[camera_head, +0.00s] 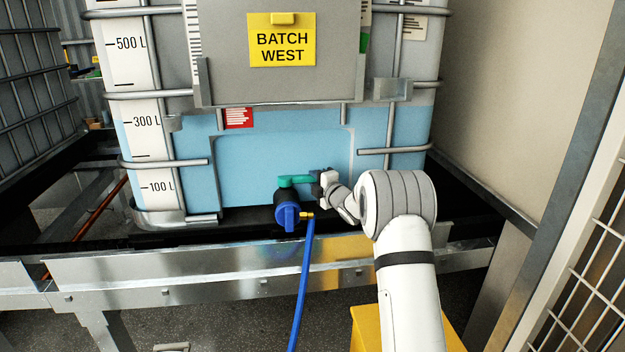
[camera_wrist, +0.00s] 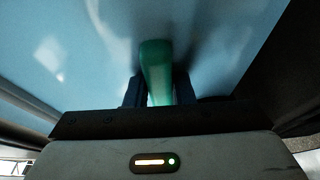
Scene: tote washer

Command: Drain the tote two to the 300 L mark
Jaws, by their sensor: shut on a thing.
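The tote (camera_head: 205,190) is a caged container with a white scale strip (camera_head: 146,142) marked 500 L, 300 L and 100 L at its left. Blue liquid (camera_head: 390,130) shows through its wall, with its top close to the 300 L mark, seemingly slightly above it. The outlet valve (camera_head: 286,213) at the bottom front has a blue cap and a green lever (camera_head: 294,181) lying sideways to the right. My gripper (camera_head: 318,184) is shut on the lever's right end. In the wrist view the lever (camera_wrist: 156,65) sits between both fingers (camera_wrist: 158,92).
A blue hose (camera_head: 301,290) runs down from a brass fitting on the valve. A yellow sign on the tote reads BATCH WEST (camera_head: 282,45). A metal rail (camera_head: 180,265) runs below the tote. Another caged tote (camera_head: 35,90) stands left; a wall and mesh panel (camera_head: 590,260) stand right.

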